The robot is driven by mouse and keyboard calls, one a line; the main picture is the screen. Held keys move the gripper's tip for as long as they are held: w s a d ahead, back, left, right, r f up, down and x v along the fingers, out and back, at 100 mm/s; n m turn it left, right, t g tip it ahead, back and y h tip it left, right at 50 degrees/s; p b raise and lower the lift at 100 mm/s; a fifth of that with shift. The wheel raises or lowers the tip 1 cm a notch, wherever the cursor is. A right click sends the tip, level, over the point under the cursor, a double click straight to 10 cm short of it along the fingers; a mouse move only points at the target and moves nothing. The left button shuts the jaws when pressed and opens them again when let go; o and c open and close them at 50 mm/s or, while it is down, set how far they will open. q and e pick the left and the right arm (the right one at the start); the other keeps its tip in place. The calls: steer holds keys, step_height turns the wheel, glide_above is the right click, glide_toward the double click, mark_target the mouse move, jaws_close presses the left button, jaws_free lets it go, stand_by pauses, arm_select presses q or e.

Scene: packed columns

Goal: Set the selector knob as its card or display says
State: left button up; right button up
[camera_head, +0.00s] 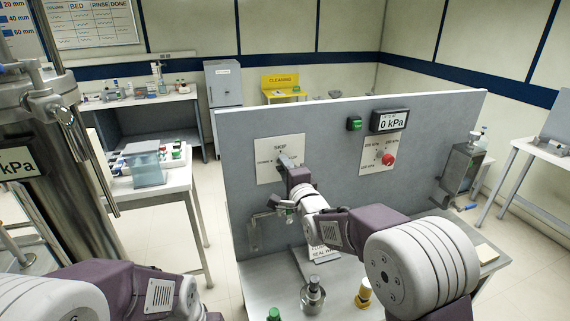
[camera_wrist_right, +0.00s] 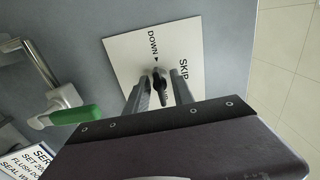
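The selector knob (camera_wrist_right: 158,88) is dark and sits on a white plate (camera_wrist_right: 122,58) lettered DOWN and SKIP. In the head view the plate (camera_head: 265,162) is on the grey panel's left half, with its knob hidden behind my right gripper (camera_head: 287,161). In the right wrist view my right gripper (camera_wrist_right: 159,95) has its fingers apart, one on each side of the knob. I see gaps and cannot confirm contact. A card (camera_wrist_right: 28,162), partly cut off, reads "SET 20", "FLUSH DO" and "SEAL W". It also stands below the panel (camera_head: 325,253). My left gripper is out of view.
The panel (camera_head: 235,195) also bears a 0 kPa display (camera_head: 390,121), a green button (camera_head: 354,123) and a kPa dial plate with a red knob (camera_head: 388,159). A green-handled valve (camera_wrist_right: 80,114) is left of the plate. Bottles (camera_head: 313,295) stand on the bench below.

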steer(key=shift+w+d, duration=0.1)
steer(key=shift+d, duration=0.05)
steer(key=shift+c, duration=0.9)
jaws_close()
steer(key=shift+f, duration=0.1)
